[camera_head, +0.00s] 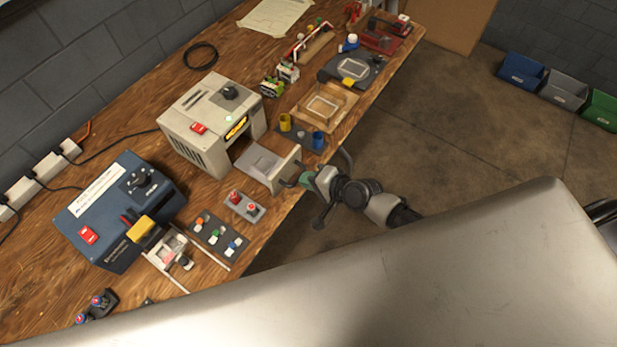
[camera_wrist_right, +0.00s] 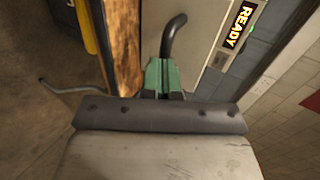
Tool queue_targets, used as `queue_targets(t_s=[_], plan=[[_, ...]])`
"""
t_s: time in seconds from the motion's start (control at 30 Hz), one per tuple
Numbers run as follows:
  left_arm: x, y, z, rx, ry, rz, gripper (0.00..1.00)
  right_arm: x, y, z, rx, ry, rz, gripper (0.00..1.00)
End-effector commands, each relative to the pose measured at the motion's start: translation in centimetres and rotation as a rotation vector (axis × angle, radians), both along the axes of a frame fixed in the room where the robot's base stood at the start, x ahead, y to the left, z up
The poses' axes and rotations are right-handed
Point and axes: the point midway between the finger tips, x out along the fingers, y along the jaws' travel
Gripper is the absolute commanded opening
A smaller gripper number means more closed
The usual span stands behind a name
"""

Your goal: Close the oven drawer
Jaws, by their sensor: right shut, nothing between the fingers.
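The oven is a beige box (camera_head: 213,122) on the wooden bench, with a lit display that reads READY in the right wrist view (camera_wrist_right: 238,22). Its drawer (camera_head: 258,163) is pulled out toward the bench's front edge and stands open. The drawer's pale front panel (camera_head: 284,170) faces my right gripper (camera_head: 304,180). That gripper is shut and empty, with green fingers. A dark curved handle (camera_wrist_right: 172,36) shows right beyond the fingertips (camera_wrist_right: 162,76) in the right wrist view. I cannot tell whether they touch. My left gripper is not in view.
A blue machine (camera_head: 120,210) stands left of the oven. A small grey box with red buttons (camera_head: 244,207) sits near the drawer. Yellow and blue cups (camera_head: 318,140) stand right of it. Floor beyond the bench edge is open, with bins (camera_head: 563,90) farther off.

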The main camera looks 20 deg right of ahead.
Motion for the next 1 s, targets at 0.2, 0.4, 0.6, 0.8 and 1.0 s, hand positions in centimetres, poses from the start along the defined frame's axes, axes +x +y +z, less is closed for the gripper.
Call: queue_targets(t_s=[0.2,0.4,0.6,0.8,1.0], plan=[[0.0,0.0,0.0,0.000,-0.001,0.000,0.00,0.0,0.1,0.0,0.001,-0.001,0.000,0.00],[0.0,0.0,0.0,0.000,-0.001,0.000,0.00,0.4,0.3,0.1,0.002,-0.002,0.000,0.00],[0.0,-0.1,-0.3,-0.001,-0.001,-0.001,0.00,2.9,2.3,0.1,0.005,-0.004,0.000,0.00],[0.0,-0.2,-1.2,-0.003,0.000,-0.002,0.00,6.8,5.4,-0.1,0.005,-0.003,0.001,0.00],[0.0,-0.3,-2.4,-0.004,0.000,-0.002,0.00,10.0,7.9,-0.2,0.004,-0.002,0.001,0.00]])
